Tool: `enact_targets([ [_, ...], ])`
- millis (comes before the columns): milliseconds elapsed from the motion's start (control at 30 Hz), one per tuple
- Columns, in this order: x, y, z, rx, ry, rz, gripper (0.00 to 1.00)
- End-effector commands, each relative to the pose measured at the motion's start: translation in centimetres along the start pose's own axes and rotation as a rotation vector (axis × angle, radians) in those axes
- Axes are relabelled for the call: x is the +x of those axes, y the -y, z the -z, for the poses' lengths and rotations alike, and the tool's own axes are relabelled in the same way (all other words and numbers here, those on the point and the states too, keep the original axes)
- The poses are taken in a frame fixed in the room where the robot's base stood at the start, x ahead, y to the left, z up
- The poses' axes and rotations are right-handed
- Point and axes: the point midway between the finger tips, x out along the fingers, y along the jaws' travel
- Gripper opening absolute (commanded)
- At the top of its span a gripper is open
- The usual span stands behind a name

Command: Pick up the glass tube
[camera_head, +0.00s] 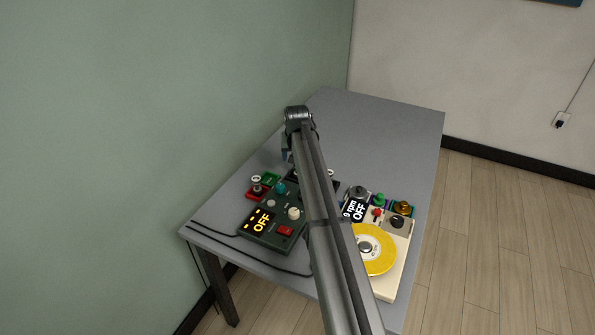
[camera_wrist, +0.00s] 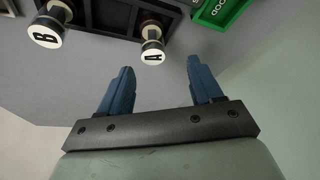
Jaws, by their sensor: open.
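I cannot make out a plainly glass tube in either view. In the wrist view, a white-capped piece marked A (camera_wrist: 152,56) and another marked B (camera_wrist: 46,37) stick out from a black rack (camera_wrist: 112,18); I cannot tell whether either is the glass tube. My gripper (camera_wrist: 158,68) has two blue fingers spread apart with nothing between them. The A piece lies just beyond the gap between the fingertips, and the B piece is off to the left. In the head view my arm hides most of the gripper and part of the rack.
A green tray (camera_wrist: 222,10) is beside the rack. The table's far part is clear. A green wall (camera_head: 170,110) borders its left side.

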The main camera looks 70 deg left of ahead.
Motion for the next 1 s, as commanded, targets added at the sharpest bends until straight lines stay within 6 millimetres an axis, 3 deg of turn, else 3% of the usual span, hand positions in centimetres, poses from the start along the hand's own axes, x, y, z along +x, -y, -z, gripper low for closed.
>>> enact_targets([
  [100,1.5,0.0,0.1,0.000,-0.001,0.000,0.65],
  [367,2.8,-0.3,-0.1,0.000,0.000,0.000,0.65],
  [700,6.8,-0.8,-0.4,0.000,0.000,0.000,0.65],
  [1000,7.1,-0.8,-0.5,0.000,-0.002,0.000,0.62],
])
